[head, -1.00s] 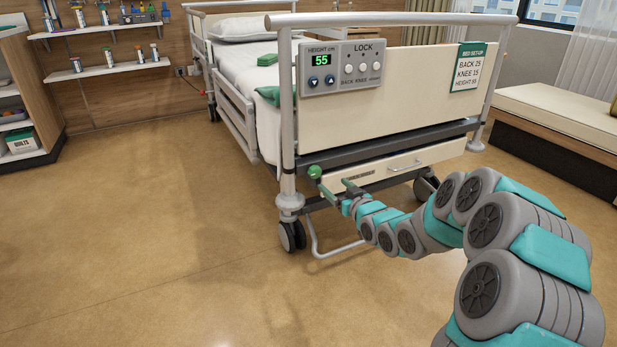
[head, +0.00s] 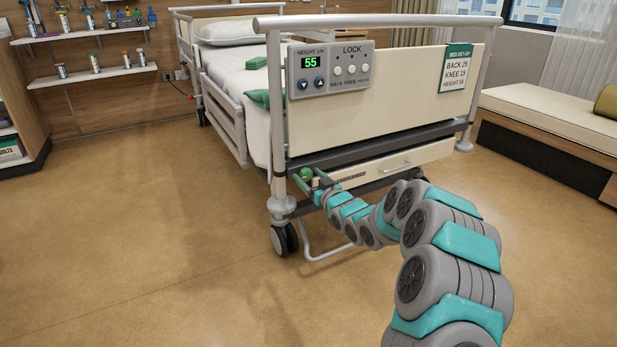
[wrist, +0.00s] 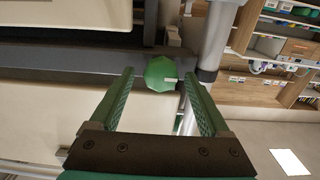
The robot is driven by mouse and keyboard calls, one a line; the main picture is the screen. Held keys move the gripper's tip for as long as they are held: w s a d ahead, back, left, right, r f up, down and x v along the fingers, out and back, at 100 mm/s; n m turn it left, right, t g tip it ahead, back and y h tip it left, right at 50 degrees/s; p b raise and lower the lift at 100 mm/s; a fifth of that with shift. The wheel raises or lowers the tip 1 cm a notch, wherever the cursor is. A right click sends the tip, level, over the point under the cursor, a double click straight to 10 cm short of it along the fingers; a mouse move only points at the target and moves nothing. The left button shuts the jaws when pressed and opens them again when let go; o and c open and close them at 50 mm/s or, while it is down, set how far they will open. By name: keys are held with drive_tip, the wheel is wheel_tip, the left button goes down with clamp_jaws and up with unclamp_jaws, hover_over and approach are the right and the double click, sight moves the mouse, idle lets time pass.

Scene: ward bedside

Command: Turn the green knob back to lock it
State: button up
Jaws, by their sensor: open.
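The green knob (head: 305,173) is at the left end of the bed's foot, below the dark rail and beside the left post. In the wrist view the knob (wrist: 158,72) is a faceted green disc with a short pale mark toward its right edge. My gripper (head: 308,182) is at the knob, with its fingers open. In the wrist view the gripper's green fingers (wrist: 157,78) stand to the left and right of the knob, with visible gaps. I cannot tell how deep the knob sits between them.
The bed's left post (head: 277,120) stands close beside the knob. A drawer (head: 390,163) lies to its right. The control panel (head: 330,68) above reads 55, and a set-up card (head: 457,68) hangs at the right. The floor (head: 150,230) at left is clear.

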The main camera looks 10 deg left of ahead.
drive_tip(key=shift+w+a, duration=0.1)
drive_tip(key=shift+a, duration=0.05)
clamp_jaws()
idle(0.7)
